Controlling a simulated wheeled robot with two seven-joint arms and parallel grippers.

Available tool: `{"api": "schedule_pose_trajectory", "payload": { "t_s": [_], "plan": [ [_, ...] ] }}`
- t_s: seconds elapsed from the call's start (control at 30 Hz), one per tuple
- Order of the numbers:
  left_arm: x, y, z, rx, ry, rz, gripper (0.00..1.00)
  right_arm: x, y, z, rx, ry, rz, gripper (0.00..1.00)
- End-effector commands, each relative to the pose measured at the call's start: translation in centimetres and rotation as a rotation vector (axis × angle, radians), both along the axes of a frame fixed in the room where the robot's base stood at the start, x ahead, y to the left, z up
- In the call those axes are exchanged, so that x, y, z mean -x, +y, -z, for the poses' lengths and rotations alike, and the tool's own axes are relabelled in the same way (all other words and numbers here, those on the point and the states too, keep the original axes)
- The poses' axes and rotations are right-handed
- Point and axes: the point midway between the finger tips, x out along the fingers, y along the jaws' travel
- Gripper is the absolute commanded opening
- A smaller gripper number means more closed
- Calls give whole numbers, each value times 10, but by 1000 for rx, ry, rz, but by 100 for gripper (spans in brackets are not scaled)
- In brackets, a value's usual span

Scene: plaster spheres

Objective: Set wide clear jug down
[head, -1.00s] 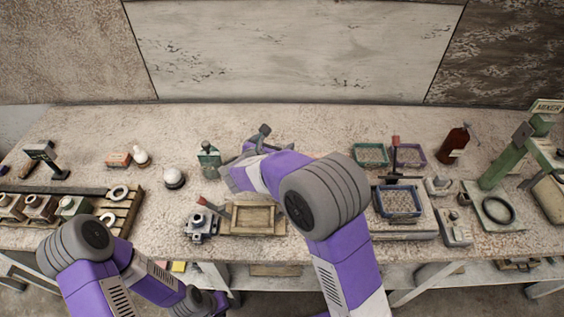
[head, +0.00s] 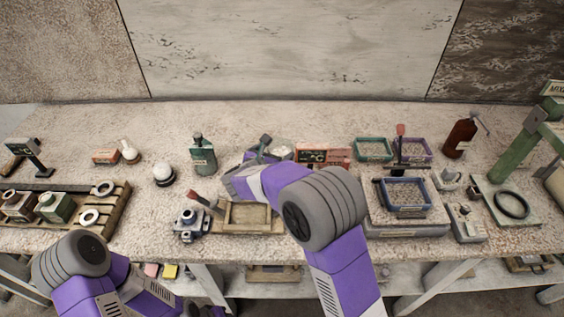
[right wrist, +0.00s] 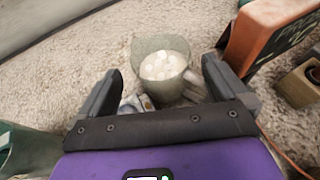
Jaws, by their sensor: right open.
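The wide clear jug (right wrist: 162,66) stands on the bench in the right wrist view, with several white balls in it. In the head view only a part of the jug (head: 281,152) shows behind my right gripper. My right gripper (right wrist: 160,80) is open, one finger on each side of the jug's near side, with gaps to the jug. In the head view the right gripper (head: 262,150) is small and partly covered by my wrist. My left arm is at the lower left, and its gripper is out of view.
An orange-framed box (right wrist: 265,35) stands close to the right finger, and a green bottle (head: 203,156) stands left of my right gripper. A wooden tray (head: 250,218) lies in front. The bench behind the jug is clear.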

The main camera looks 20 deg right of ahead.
Motion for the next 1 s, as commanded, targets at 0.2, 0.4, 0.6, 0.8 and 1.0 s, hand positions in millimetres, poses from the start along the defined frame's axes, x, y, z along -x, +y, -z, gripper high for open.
{"api": "schedule_pose_trajectory", "payload": {
  "t_s": [0.2, 0.4, 0.6, 0.8, 1.0],
  "plan": [
    [0, 0, 13, 0, 0, 0, 43, -21, -18, 17, 0, 0, 2, 100],
    [0, 0, 17, 0, 0, 0, 43, -38, -31, 24, 0, 0, 1, 100],
    [0, 0, 17, 0, 0, 0, 43, -40, -32, 24, 1, 1, 0, 100],
    [0, 0, 17, 0, 0, 0, 43, -39, -32, 24, 1, 1, 0, 79],
    [0, 0, 17, 0, 0, 0, 43, -39, -32, 24, 1, 1, 0, 48]
  ]
}}
